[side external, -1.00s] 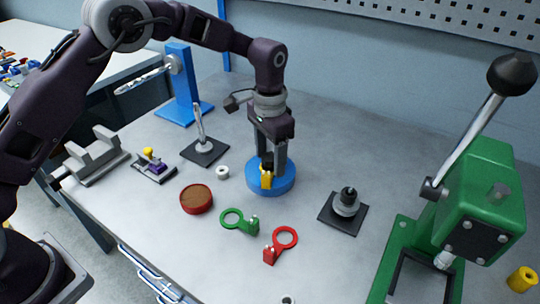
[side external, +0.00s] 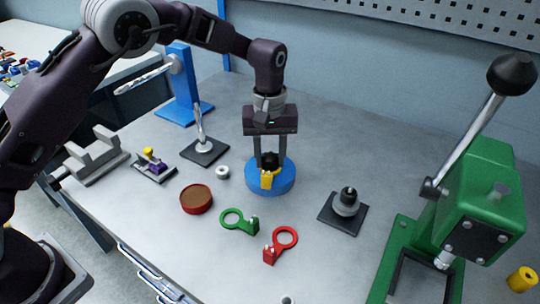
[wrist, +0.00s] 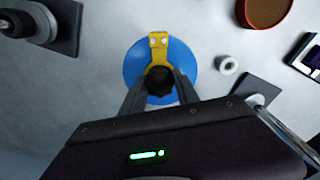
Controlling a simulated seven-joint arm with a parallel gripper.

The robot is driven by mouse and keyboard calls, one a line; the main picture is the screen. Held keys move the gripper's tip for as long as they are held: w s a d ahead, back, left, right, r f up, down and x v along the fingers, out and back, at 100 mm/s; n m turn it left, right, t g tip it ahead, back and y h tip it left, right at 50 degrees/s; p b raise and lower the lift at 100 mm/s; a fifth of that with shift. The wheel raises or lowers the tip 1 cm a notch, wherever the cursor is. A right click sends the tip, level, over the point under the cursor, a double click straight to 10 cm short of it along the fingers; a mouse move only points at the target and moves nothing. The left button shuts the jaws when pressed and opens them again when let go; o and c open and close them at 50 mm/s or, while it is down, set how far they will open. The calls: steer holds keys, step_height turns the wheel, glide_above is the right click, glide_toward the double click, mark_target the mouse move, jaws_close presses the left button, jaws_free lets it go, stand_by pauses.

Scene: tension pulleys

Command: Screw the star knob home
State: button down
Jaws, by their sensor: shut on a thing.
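The black star knob (wrist: 159,80) sits over the yellow piece (wrist: 158,48) on the round blue base (wrist: 132,68). In the side view the knob (side external: 269,160), the yellow piece (side external: 267,180) and the blue base (side external: 284,180) stand at mid table. My gripper (side external: 270,163) points straight down, with one finger on each side of the knob. In the wrist view my gripper (wrist: 158,84) is shut on the knob. The knob's underside and its thread are hidden.
A red and a green ring clamp (side external: 285,238) (side external: 233,218) lie in front. A red round tin (side external: 196,199), a white roller (side external: 222,172) and a lever on a plate (side external: 204,152) stand left. A black-plated post (side external: 346,203) and green press (side external: 480,215) stand right.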

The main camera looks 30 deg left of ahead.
steer(key=m, duration=0.6)
steer(key=shift+m, duration=0.3)
steer(key=m, duration=0.5)
steer(key=shift+m, duration=0.3)
steer(key=m, duration=0.2)
steer(key=shift+m, duration=0.4)
steer(key=c, duration=1.3)
jaws_free()
steer(key=shift+m, duration=0.5)
steer(key=o, duration=0.5)
steer(key=shift+c, duration=0.2)
